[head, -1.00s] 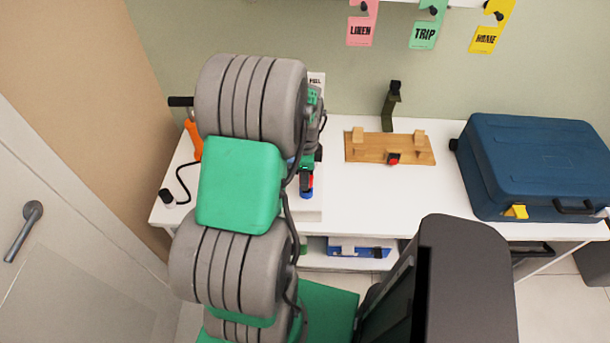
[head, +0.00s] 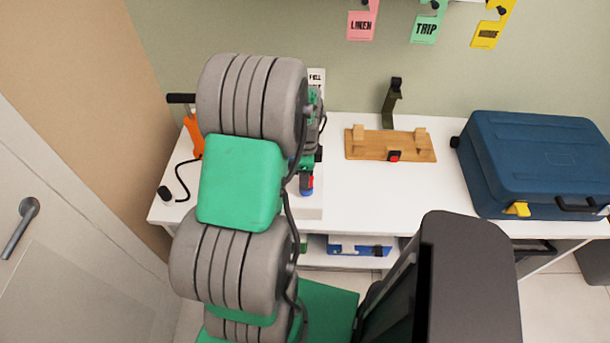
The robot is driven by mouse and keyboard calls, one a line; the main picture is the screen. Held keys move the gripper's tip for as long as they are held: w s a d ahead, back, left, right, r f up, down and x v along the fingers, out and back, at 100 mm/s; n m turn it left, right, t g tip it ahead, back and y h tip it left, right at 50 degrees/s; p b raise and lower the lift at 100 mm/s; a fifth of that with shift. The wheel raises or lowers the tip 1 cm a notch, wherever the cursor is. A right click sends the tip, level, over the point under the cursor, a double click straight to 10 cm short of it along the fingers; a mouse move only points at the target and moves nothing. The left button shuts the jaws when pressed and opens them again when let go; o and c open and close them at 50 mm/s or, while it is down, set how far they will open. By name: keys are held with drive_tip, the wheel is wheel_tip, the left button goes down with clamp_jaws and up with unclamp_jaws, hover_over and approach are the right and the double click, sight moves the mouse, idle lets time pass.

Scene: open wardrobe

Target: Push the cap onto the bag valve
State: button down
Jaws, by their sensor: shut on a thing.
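My gripper (head: 307,178) is at the left part of the white table, mostly hidden behind my own arm. Small red and blue parts show at its end, low over a white flat thing (head: 311,209). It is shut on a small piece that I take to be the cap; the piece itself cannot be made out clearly. The bag valve cannot be made out, and I cannot tell whether the cap touches it.
An orange pump-like tool (head: 194,136) with a black hose stands at left. A wooden board (head: 375,146) with a red-and-black piece (head: 394,156), a dark green stand (head: 392,103) and a blue suitcase (head: 535,160) are to the right. Clear white table (head: 350,190) lies between.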

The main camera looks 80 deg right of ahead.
drive_tip(key=shift+f+b, duration=0.45)
drive_tip(key=shift+f, duration=0.25)
drive_tip(key=c, duration=0.8)
unclamp_jaws()
drive_tip(key=shift+c, duration=0.2)
wheel_tip(320, 180, up, 8)
drive_tip(key=shift+f+b, duration=0.1)
drive_tip(key=shift+b, duration=0.35)
